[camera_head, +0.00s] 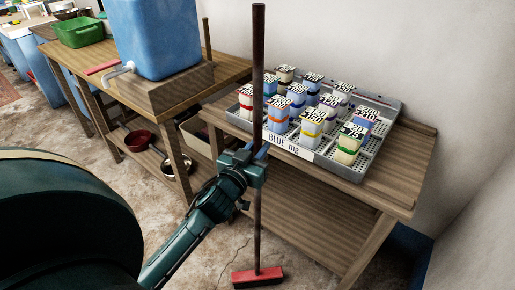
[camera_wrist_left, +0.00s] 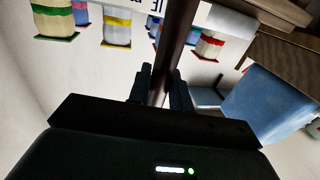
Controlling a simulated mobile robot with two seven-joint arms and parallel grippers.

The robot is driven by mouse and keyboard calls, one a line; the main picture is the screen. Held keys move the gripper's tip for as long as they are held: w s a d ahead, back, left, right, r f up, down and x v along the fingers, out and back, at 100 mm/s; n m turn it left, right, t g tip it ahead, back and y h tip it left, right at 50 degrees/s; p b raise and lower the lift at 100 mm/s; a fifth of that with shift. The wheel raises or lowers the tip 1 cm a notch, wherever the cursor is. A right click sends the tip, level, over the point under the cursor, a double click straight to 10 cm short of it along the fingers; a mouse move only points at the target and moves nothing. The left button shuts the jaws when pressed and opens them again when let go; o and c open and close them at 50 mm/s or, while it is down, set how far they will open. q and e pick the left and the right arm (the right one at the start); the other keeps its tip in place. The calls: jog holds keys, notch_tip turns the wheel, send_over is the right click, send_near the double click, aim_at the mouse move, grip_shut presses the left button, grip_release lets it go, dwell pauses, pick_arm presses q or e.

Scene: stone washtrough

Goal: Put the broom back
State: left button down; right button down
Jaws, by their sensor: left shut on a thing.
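The broom (camera_head: 258,90) has a long dark handle and a red head (camera_head: 257,277) low at the floor. It stands nearly upright in front of the wooden table with the tray. My left gripper (camera_head: 256,163) is shut on the broom handle at about its middle. In the left wrist view the dark handle (camera_wrist_left: 178,45) runs up between the two fingers (camera_wrist_left: 161,90). My right gripper is not in view.
A grey tray (camera_head: 345,172) labelled "BLUE mg" holds several coloured cartons on the wooden table (camera_head: 400,195). Left of it, a blue water container (camera_head: 155,40) and a green basin (camera_head: 78,32) stand on another table. Floor in front is clear.

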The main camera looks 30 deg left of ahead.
pick_arm(q)
jog(key=c, duration=1.3)
grip_release()
jog(key=shift+r, duration=0.1)
jog(key=s+d, duration=0.1)
jog(key=s, duration=1)
jog(key=s+d+f+m+g+h, duration=0.1)
jog(key=s+d+f+g+h, duration=0.1)
jog(key=d+f, duration=0.2)
jog(key=s+d+f+m+g+h, duration=0.1)
jog(key=s+d+f+g+h, duration=0.1)
jog(key=d, duration=0.5)
jog(key=s+d+f+m+g+h, duration=0.1)
jog(key=s+d+f+g+h, duration=0.1)
jog(key=d+f, duration=0.4)
jog(key=shift+s+d+f+h+b, duration=0.1)
jog(key=shift+s+f+h+b, duration=0.25)
jog(key=shift+s+f+h, duration=0.35)
jog(key=shift+s+r, duration=0.1)
jog(key=shift+r, duration=0.05)
